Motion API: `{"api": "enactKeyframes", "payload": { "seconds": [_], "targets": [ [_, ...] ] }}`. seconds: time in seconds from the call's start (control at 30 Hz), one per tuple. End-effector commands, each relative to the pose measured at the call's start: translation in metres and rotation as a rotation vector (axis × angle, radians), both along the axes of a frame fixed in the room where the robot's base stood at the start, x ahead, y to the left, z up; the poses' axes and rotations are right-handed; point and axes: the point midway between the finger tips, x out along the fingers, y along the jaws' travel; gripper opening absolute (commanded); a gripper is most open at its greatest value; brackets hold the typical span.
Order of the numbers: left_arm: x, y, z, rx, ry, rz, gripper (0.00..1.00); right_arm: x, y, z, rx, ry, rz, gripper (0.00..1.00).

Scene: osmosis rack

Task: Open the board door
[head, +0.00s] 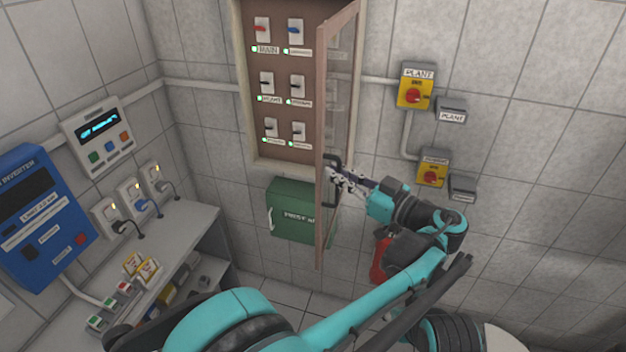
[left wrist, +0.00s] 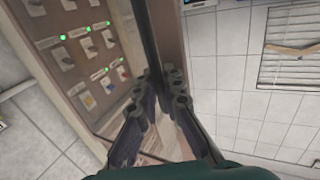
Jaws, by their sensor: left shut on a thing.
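The board door (head: 319,130), a brown-framed pane, stands swung well out from the board (head: 279,155) and shows nearly edge-on in the head view. The board's switches are exposed. My left gripper (head: 338,178) is at the dark door handle (head: 335,158), on the door's right face in that view, and is shut on it. In the left wrist view, the fingers (left wrist: 165,88) close around the dark handle bar (left wrist: 146,35) beside the brown door edge (left wrist: 171,40). The fingers partly hide the handle. My right gripper is not in view.
A green first-aid box (head: 290,212) hangs below the board. Yellow switch boxes (head: 415,88) are on the wall to the right. A red extinguisher (head: 379,260) is partly behind my arm. A blue inverter (head: 40,215) and a shelf (head: 185,232) are at left.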

Motion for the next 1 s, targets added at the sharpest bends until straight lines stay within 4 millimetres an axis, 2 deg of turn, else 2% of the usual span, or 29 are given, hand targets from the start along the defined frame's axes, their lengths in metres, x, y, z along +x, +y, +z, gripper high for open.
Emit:
{"api": "enactKeyframes", "payload": {
  "seconds": [0.1,0.3,0.5,0.87,0.9,0.93,0.97,1.0],
  "targets": [
    [0.001,-0.025,0.000,0.002,0.001,-0.002,0.00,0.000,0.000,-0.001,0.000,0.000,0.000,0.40],
    [0.003,-0.049,0.000,0.002,0.001,-0.001,0.00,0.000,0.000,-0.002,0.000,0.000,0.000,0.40],
    [0.004,-0.058,0.001,0.001,0.000,-0.001,0.00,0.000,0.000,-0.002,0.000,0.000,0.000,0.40],
    [0.004,-0.059,0.001,0.002,-0.001,-0.001,0.00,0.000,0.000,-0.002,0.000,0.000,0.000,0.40],
    [0.005,-0.058,0.001,0.002,-0.001,-0.001,0.18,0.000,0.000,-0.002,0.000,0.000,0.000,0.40],
    [0.005,-0.058,0.001,0.002,-0.001,-0.001,0.26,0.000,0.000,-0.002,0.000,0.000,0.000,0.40],
    [0.005,-0.058,0.001,0.002,-0.001,-0.001,0.30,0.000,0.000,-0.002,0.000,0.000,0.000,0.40],
    [0.004,-0.058,0.001,0.002,-0.001,-0.001,0.30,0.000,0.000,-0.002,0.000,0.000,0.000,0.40]
  ]
}}
